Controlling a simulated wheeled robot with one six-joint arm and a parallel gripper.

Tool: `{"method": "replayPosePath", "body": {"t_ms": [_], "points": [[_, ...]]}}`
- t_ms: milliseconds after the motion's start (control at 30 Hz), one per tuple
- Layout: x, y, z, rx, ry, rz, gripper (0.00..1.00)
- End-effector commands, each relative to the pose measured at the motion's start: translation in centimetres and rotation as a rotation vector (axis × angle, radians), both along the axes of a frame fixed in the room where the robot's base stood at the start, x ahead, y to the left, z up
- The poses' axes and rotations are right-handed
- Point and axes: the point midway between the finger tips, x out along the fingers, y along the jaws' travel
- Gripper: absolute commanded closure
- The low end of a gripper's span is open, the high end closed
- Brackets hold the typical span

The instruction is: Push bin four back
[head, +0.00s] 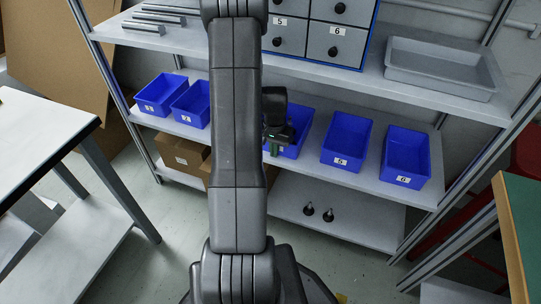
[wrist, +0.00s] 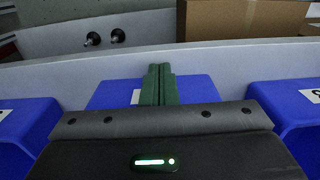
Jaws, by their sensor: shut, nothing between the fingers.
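Bin four is most likely the blue bin (head: 297,132) beside my gripper on the middle shelf, left of the bin labelled 5; its number cannot be read. It also shows in the centre of the wrist view (wrist: 198,89), with a white label partly covered by my fingers. My gripper (head: 274,150) has green fingers, shut together and empty. They are at the bin's front, and in the wrist view the fingertips (wrist: 160,68) reach past its front edge. I cannot tell whether they touch it. My arm hides part of the bin row in the head view.
Blue bins 5 (head: 346,140) and 6 (head: 406,157) stand to the right, bins 1 (head: 160,94) and 2 (head: 191,103) to the left. A drawer cabinet (head: 318,28) and a grey tray (head: 440,70) are on the shelf above. Cardboard boxes (head: 182,157) and two black knobs (head: 318,211) sit below.

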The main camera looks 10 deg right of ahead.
Motion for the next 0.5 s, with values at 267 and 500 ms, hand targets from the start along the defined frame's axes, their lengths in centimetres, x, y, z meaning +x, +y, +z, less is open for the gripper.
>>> {"method": "replayPosePath", "body": {"t_ms": [267, 500], "points": [[0.03, -0.03, -0.03, 0.0, 0.0, 0.0, 1.0], [0.01, -0.02, 0.57, 0.0, 0.0, 0.001, 1.0]]}}
